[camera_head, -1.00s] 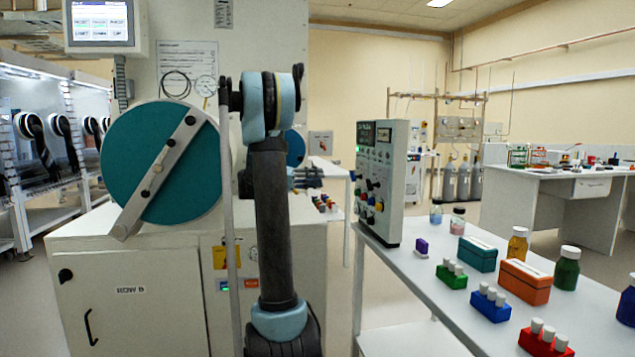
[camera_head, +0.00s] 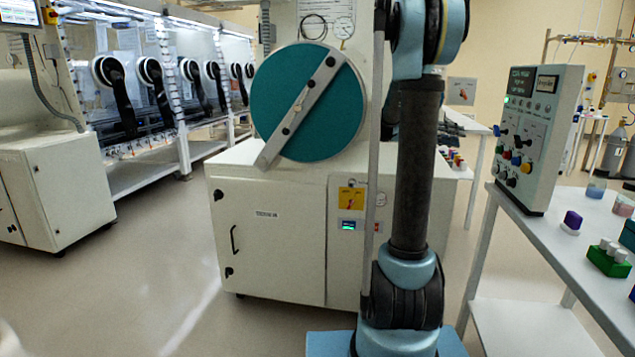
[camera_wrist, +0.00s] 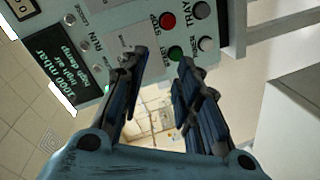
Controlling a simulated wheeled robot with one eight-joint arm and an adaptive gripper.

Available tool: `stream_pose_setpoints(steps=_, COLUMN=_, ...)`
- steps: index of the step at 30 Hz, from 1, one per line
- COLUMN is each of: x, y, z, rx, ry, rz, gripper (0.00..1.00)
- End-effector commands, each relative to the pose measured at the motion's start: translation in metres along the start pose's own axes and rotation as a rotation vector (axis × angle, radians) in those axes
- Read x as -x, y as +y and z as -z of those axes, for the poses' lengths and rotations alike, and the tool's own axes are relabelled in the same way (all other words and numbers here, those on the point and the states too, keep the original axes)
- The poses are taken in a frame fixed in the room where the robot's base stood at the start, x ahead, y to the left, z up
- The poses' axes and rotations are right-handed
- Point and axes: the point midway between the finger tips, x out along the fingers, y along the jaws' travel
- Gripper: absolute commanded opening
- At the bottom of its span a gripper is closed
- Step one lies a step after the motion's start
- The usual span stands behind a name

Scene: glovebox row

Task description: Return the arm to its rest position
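My arm (camera_head: 415,170) stands upright in the middle of the head view, with its bent elbow at the top edge. My gripper (camera_head: 462,122) shows only in part behind the arm, pointing right, left of the grey control panel (camera_head: 540,135). In the wrist view my gripper (camera_wrist: 163,62) has its two dark fingers apart with nothing held between them. The panel (camera_wrist: 110,30) with its red and green buttons shows beyond the fingers. I cannot tell the exact gap to it, and no contact is visible.
A white cabinet with a round teal door (camera_head: 308,100) and a bar across it stands left of my arm. The white side table (camera_head: 545,245) at right bears a purple block (camera_head: 572,220) and a green rack (camera_head: 608,262). Floor (camera_head: 150,275) at left is clear.

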Motion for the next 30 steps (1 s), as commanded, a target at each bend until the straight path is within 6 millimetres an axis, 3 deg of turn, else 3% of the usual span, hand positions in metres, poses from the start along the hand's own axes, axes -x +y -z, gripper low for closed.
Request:
stream_pose_setpoints(steps=14, x=0.034, y=-0.009, z=-0.137, rx=0.186, ry=-0.081, rz=0.429, gripper=0.30)
stream_pose_setpoints(steps=30, x=0.101, y=-0.043, z=-0.305, rx=0.357, ry=-0.105, rz=0.926, gripper=0.30)
